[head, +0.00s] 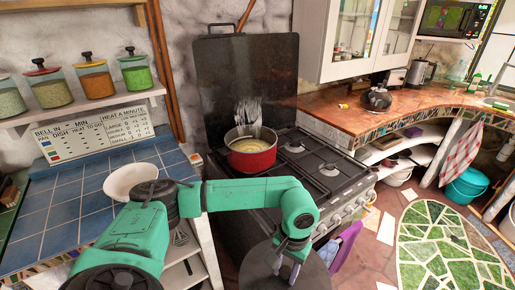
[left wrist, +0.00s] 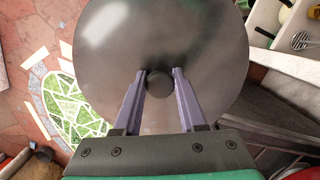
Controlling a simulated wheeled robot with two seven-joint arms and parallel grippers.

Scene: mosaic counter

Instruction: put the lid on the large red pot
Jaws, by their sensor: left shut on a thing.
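The large red pot (head: 252,158) stands upright and uncovered on the back left of the stove, with yellowish contents showing inside. My left gripper (head: 287,268) is in front of the stove, nearer to me than the pot and below the stove top's front edge in the picture. It is shut on the knob of the round dark grey lid (head: 318,272). In the left wrist view the fingers (left wrist: 159,82) grip the dark knob at the middle of the lid (left wrist: 110,45). The lid is apart from the pot. My right gripper is in neither view.
The black stove (head: 322,188) has free burners right of the pot, and a dark panel (head: 245,75) stands behind it. A white bowl (head: 131,181) sits on the blue tiled counter (head: 65,205) at left. A purple cloth (head: 346,243) hangs at the stove's front.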

